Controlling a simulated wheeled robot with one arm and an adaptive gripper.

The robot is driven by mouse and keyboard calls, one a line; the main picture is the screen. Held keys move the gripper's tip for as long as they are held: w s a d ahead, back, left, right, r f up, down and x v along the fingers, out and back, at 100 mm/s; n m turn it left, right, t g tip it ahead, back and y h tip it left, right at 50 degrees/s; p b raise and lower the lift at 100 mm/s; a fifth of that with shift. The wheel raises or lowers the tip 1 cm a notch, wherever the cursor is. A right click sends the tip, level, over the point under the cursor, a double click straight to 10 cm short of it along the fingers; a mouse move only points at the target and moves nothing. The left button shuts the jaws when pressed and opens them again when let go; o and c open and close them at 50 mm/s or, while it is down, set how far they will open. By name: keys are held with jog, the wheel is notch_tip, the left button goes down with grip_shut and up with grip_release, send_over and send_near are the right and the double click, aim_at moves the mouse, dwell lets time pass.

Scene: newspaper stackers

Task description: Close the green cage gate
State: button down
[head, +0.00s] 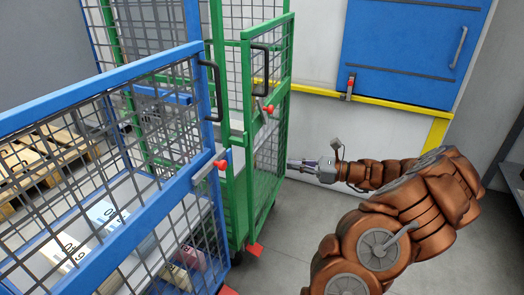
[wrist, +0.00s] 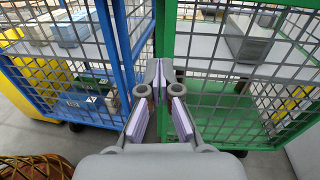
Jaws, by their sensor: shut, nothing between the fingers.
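The green cage gate (head: 268,140) is a mesh panel in a green frame, with a black handle and a red knob on its left part. It stands upright beside the blue cage; whether it is latched I cannot tell. My gripper (head: 292,163) is at the right edge of the gate, low on it, and it is hard to tell whether it touches. In the wrist view my gripper (wrist: 162,92) is shut and empty, pointing toward a green upright post (wrist: 167,45) between the green mesh and the blue cage.
A blue cage (head: 150,170) with a red knob stands at the left, close to the green one, holding papers. Grey floor (head: 290,220) is free right of the green cage.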

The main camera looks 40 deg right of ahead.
aim_at(253, 153)
jog(key=shift+m+t+h, duration=0.4)
jog(key=shift+m+t, duration=0.1)
jog(key=shift+m, duration=0.2)
jog(key=b+x, duration=0.1)
jog(key=x, duration=0.2)
jog(key=d+x, duration=0.1)
jog(key=x, duration=0.2)
jog(key=w+b+x, duration=0.1)
jog(key=x, duration=0.2)
jog(key=shift+w+f+b, duration=0.35)
jog(key=shift+w+f, duration=0.05)
jog(key=shift+x, duration=0.8)
jog(key=shift+r, duration=0.15)
jog(key=shift+w, duration=0.1)
